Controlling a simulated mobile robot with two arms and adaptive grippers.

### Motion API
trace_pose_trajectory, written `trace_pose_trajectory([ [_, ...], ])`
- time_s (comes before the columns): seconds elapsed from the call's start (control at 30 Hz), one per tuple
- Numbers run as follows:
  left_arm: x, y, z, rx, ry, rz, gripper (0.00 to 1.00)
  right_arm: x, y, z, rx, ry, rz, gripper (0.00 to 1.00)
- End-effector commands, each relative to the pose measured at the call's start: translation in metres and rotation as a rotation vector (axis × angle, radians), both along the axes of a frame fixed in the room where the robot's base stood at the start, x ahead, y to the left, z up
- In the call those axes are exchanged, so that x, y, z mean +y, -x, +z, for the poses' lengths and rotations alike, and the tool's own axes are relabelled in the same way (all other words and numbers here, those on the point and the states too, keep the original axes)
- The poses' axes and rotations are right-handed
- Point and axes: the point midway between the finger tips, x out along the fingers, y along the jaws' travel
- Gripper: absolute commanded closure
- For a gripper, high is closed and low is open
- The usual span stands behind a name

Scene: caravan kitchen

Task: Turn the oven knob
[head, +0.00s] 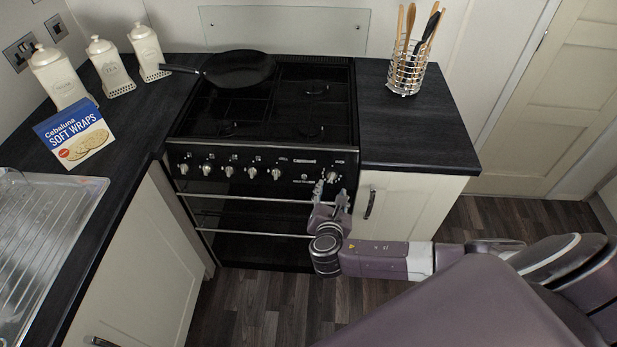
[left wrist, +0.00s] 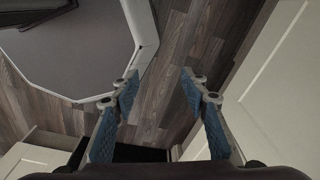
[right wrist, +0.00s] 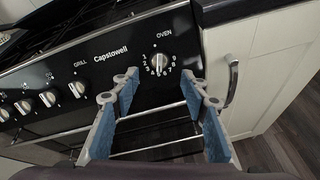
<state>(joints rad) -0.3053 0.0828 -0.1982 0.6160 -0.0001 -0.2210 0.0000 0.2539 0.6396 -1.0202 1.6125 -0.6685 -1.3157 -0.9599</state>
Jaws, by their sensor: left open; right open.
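The oven knob (right wrist: 158,62) is a silver dial with numbers around it, under the word OVEN at the right end of the black control panel. In the head view the oven knob (head: 332,177) shows just above my right gripper (head: 332,190). In the right wrist view my right gripper (right wrist: 160,85) is open, its fingertips on either side of the knob's lower part in the picture. I cannot tell whether they touch it. My left gripper (left wrist: 158,85) is open and empty above the wooden floor; it is outside the head view.
Several other knobs (head: 230,172) line the panel to the left. Oven rails (head: 260,228) run below. A cupboard door handle (head: 371,204) is just right of the oven. A black pan (head: 240,69) sits on the hob, and a utensil holder (head: 405,75) stands on the right counter.

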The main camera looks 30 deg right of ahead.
Motion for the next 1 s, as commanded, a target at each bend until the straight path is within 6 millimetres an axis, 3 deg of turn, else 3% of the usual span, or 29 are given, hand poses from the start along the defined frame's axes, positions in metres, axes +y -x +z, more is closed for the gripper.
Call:
trace_pose_trajectory([
  [0.1, -0.006, -0.004, 0.002, -0.007, 0.007, -0.003, 0.59, -0.003, -0.005, 0.005, -0.005, 0.021, 0.005, 0.59],
  [0.6, -0.009, -0.011, 0.007, -0.017, 0.011, -0.003, 0.59, -0.035, -0.055, -0.019, -0.004, 0.016, 0.005, 0.59],
  [1.0, -0.002, -0.008, 0.007, -0.011, 0.002, 0.001, 0.59, -0.039, -0.061, -0.023, -0.003, 0.013, 0.004, 0.59],
])
